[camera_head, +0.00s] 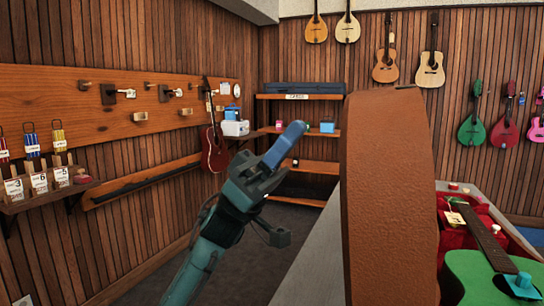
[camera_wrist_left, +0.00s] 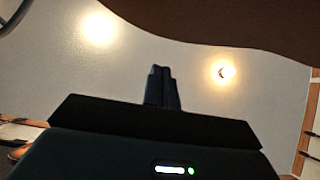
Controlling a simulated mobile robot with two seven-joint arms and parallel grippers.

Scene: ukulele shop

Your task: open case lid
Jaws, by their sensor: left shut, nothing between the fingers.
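The brown case lid (camera_head: 390,200) stands upright in the head view, tall and close to me. The open case shows a red lining (camera_head: 455,238) to its right, with a green ukulele (camera_head: 490,275) lying inside. My left gripper (camera_head: 292,135) is left of the lid, its blue fingers pointing up and right. It looks apart from the lid. In the left wrist view its fingers (camera_wrist_left: 162,88) are together and empty, and a dark brown curved surface (camera_wrist_left: 230,25), likely the lid, crosses the top. My right gripper is not in view.
The case sits on a grey counter (camera_head: 305,270). A shelf unit (camera_head: 300,97) stands at the back. A pegboard (camera_head: 120,105) and a small ledge (camera_head: 45,188) line the left wall. Instruments hang on the back wall. The floor left of the counter is clear.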

